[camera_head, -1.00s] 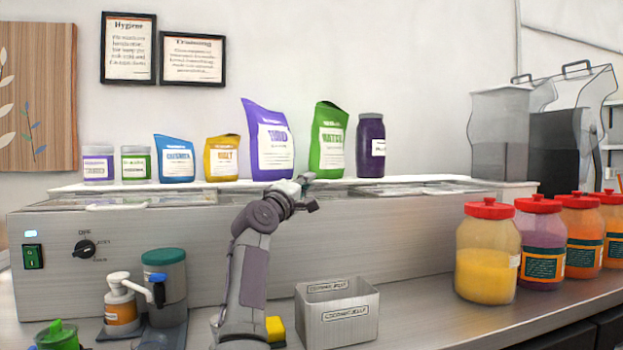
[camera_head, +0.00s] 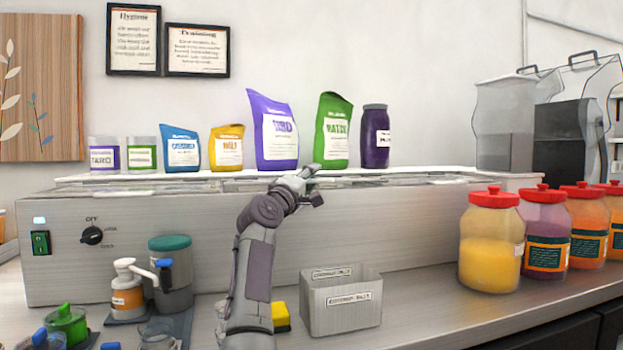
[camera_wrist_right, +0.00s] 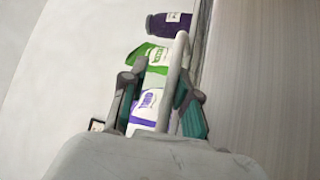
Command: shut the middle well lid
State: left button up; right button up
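The long steel counter unit (camera_head: 180,245) has its wells and lids along its top, seen almost edge-on. The middle well lid is mostly hidden behind my right arm and gripper, and I cannot tell its angle. My right gripper (camera_head: 312,184) is at the top edge of the unit, below the purple and green bags. In the right wrist view its teal-padded fingers (camera_wrist_right: 160,95) are apart, with a pale curved bar (camera_wrist_right: 183,50), which looks like a handle, running between them. I see no clear contact. My left gripper is not in view.

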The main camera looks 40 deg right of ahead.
jog(key=shift+a, duration=0.1)
jog(key=shift+a+f, duration=0.2)
jog(key=shift+a, duration=0.05)
jog(key=v, duration=1.1)
jog(key=shift+s+a, duration=0.1)
jog(key=shift+s, duration=0.05)
